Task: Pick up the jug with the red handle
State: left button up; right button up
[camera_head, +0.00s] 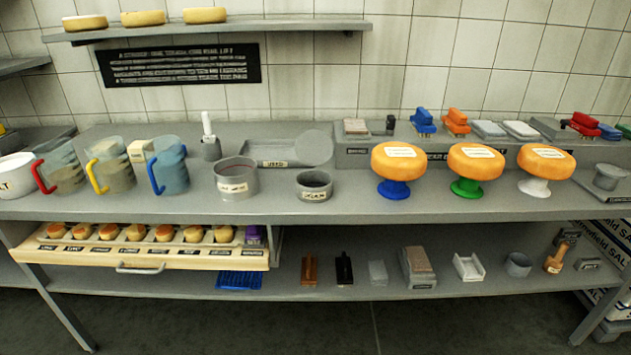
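The jug with the red handle (62,167) stands upright on the grey counter at the left. It is clear with a greyish tint, and its red handle (42,177) faces left and forward. A jug with a yellow handle (112,166) stands just to its right, and a jug with a blue handle (170,168) stands further right. Neither of my grippers shows in this view.
A white tub (17,178) stands close to the red handle on the left. Grey pots (236,178) and cheese wheels on coloured stands (397,166) are further right. A pulled-out drawer (140,256) holds several small pieces below. A wall shelf (230,28) hangs above.

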aim_at(58, 162)
jog(key=u, duration=1.35)
jog(key=z, duration=1.35)
jog(key=u, duration=1.35)
jog(key=z, duration=0.25)
